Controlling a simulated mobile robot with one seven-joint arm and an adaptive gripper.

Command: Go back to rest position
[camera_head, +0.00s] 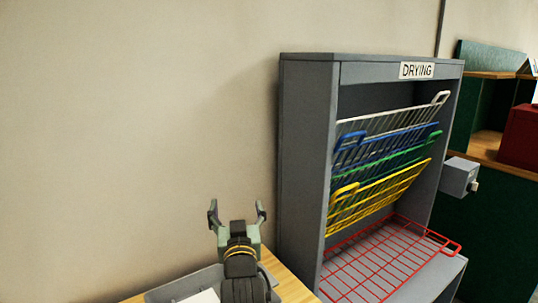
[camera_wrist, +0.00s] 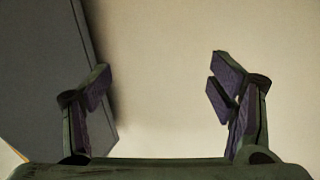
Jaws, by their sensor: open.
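My gripper (camera_head: 237,214) is raised at the lower middle of the head view, pointing up, with its two fingers apart and nothing between them. It stands in front of the beige wall, left of the grey drying rack. In the wrist view my gripper (camera_wrist: 160,88) shows both fingers spread wide, with only bare wall between and beyond them. It touches nothing that I can see.
The grey drying rack (camera_head: 308,150) has tilted white, blue, green and yellow wire shelves and a flat red one (camera_head: 375,262). A wooden table (camera_head: 287,284) with a grey tray (camera_head: 170,291) lies below my gripper. A grey box (camera_head: 458,177) and red box (camera_head: 521,137) are at right.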

